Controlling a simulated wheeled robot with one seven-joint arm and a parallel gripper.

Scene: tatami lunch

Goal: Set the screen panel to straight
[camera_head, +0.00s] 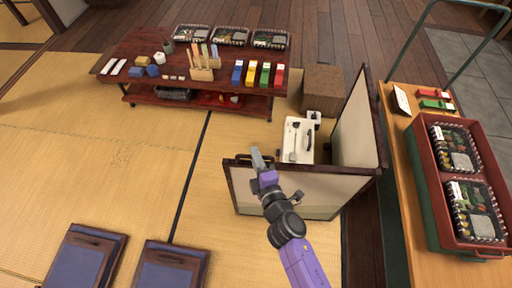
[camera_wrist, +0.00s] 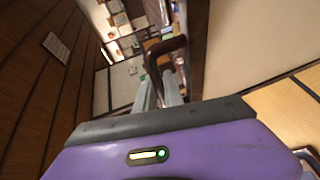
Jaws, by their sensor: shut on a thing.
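The folding screen has dark frames and pale paper. Its near panel (camera_head: 285,190) and its other panel (camera_head: 358,125) meet at a corner on the right, at a clear angle to each other. A dark brown handle (camera_head: 241,158) sits at the top left end of the near panel; it also shows in the wrist view (camera_wrist: 179,43). My gripper (camera_head: 257,155) is at this handle, with its fingers shut on it. In the wrist view my gripper (camera_wrist: 160,92) reaches up to the handle, and the pale panel lies to its right. The exact grip contact is partly hidden.
A white box (camera_head: 297,140) with dark items stands behind the near panel, beside a brown block (camera_head: 322,88). A low red-brown table (camera_head: 140,50) is at the back. A wooden counter (camera_head: 400,150) stands at right. Two floor cushions (camera_head: 80,260) lie front left. Tatami left of the panel is clear.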

